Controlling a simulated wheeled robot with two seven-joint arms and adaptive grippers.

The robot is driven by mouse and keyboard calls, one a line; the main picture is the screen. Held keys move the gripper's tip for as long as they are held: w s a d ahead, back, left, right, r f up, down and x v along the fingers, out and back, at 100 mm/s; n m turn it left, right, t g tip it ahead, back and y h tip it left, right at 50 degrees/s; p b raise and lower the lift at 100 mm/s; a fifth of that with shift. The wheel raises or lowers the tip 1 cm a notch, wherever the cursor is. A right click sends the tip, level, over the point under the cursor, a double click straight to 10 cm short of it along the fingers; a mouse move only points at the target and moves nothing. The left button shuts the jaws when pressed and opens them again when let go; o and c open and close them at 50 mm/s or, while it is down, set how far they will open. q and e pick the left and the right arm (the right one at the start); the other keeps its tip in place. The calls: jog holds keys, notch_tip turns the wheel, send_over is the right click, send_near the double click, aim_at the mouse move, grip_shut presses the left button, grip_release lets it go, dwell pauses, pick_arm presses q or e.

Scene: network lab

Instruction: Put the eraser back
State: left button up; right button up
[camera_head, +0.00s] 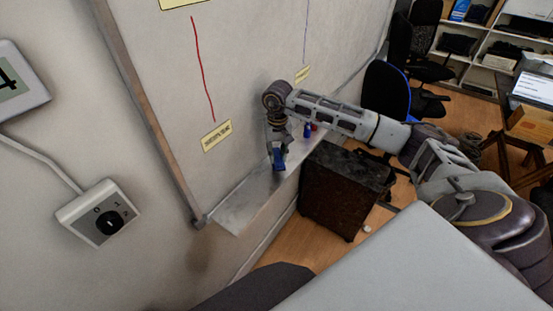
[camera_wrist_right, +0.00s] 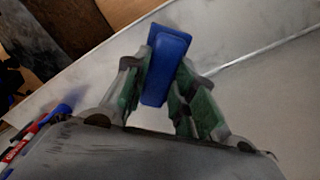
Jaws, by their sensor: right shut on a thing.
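The eraser (camera_wrist_right: 166,68) is a blue block held between the two fingers of my right gripper (camera_wrist_right: 163,88) in the right wrist view. In the head view the right gripper (camera_head: 279,152) points down with the blue eraser (camera_head: 278,160) at its tips. It is just above or at the whiteboard's tray (camera_head: 243,208); I cannot tell whether the eraser touches it. The whiteboard (camera_head: 235,80) rises behind the tray, with a red line and yellow labels on it. My left gripper is not in view.
Blue and red markers (camera_wrist_right: 35,130) lie on the tray beyond the gripper. A dark brown cabinet (camera_head: 338,190) stands close to the tray. A wall switch box (camera_head: 97,212) is at left. Office chairs (camera_head: 388,92) and shelves stand at the back. The tray's near end is bare.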

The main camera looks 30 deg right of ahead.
aim_at(276, 154)
notch_tip(276, 154, down, 2)
jog(key=shift+w+a+f+p, duration=0.1)
jog(key=shift+w+f+p, duration=0.05)
jog(key=shift+f+p, duration=0.45)
jog(key=shift+f, duration=0.2)
jog(key=o, duration=0.9)
jog(key=shift+r, duration=0.2)
jog(key=shift+r+b, duration=1.1)
jog(key=shift+r, duration=4.9)
